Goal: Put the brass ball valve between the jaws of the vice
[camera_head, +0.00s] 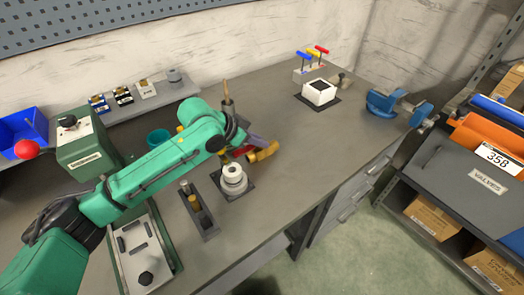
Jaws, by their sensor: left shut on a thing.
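The brass ball valve (264,152) shows as a yellow brass body with a red part beside it, near the middle of the bench. My left gripper (250,146) is shut on it, and the wrist and fingers hide part of the valve. I cannot tell whether the valve touches the bench. The blue vice (383,103) stands at the bench's right end, well to the right of the gripper. The gap between its jaws is hard to make out. My right gripper is not in view.
A white stepped round part (233,180) stands on a dark plate just below the gripper. A white block (319,93) and a rack of coloured T-handles (311,68) stand at the back. The bench (310,140) is clear between gripper and vice.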

